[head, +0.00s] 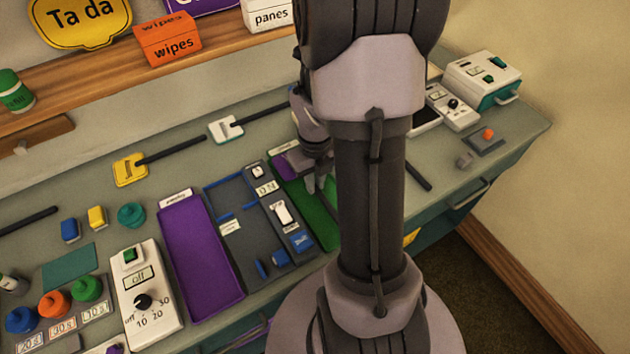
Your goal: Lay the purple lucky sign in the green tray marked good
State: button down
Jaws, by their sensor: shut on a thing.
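My gripper (318,186) points down over the green tray (326,228), and its fingers are shut on the purple lucky sign (289,166). Only a small purple part of the sign shows, at the left of the fingers near the tray's far end. Its writing is hidden. I cannot tell whether the sign touches the tray floor. My arm hides the right part of the tray. A small white label stands at the tray's far edge, too small to read.
A dark panel (237,238) with switches lies left of the green tray. A purple tray (200,262) lies further left. A timer box (147,299) stands at the front. Two handled signs, yellow (130,170) and white (224,129), lie behind. White devices (483,80) stand at the back right.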

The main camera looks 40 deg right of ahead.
jog(key=shift+f+b, duration=0.5)
jog(key=shift+b, duration=0.4)
dwell(1.3)
jog(key=c, duration=1.2)
grip_release()
jog(key=shift+r, duration=0.1)
notch_tip(320, 180, up, 8)
jog(key=p, duration=0.5)
